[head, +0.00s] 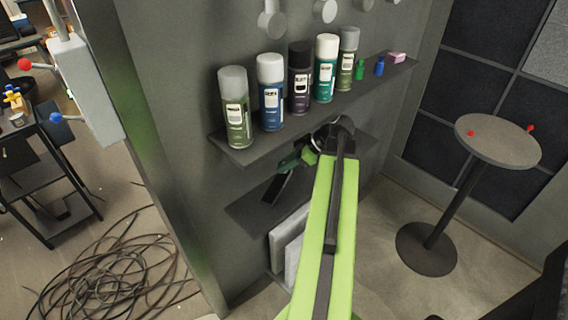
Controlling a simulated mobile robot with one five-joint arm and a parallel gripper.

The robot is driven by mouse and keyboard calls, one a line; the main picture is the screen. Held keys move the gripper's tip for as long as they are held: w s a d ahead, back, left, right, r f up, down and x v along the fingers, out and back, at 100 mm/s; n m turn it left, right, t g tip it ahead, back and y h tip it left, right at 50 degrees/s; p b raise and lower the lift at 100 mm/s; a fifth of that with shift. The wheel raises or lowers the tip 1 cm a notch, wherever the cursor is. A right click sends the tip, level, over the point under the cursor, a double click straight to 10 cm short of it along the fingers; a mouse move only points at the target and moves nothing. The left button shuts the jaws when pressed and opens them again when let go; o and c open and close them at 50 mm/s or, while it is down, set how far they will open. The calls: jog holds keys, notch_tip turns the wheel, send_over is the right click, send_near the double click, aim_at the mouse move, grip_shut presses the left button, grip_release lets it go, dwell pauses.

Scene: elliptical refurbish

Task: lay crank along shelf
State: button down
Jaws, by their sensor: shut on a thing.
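My green arm reaches up from the bottom middle, and its wrist bends down in front of the wall shelves. My gripper (302,160) is at the lower shelf's height, left of the wrist and partly hidden. It is shut on a dark piece that I take for the crank (275,188), which slants down to the left over the lower shelf (252,214). The crank's full shape is hard to make out. I cannot tell whether it touches the shelf.
The upper shelf (240,156) is just above my gripper. It holds several spray cans (270,92), small green and blue bottles and a pink block (397,57). White panels (286,243) stand below. A round stand (497,140) is at right; tangled cable (100,270) lies at left.

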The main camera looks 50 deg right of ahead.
jog(key=shift+f+b, duration=3.35)
jog(key=shift+f, duration=0.05)
jog(key=shift+f+b, duration=0.55)
jog(key=c, duration=1.3)
grip_release()
jog(key=p+v, duration=1.2)
jog(key=v, duration=0.5)
jog(key=shift+s+d+r, duration=0.1)
jog(key=shift+r, duration=0.05)
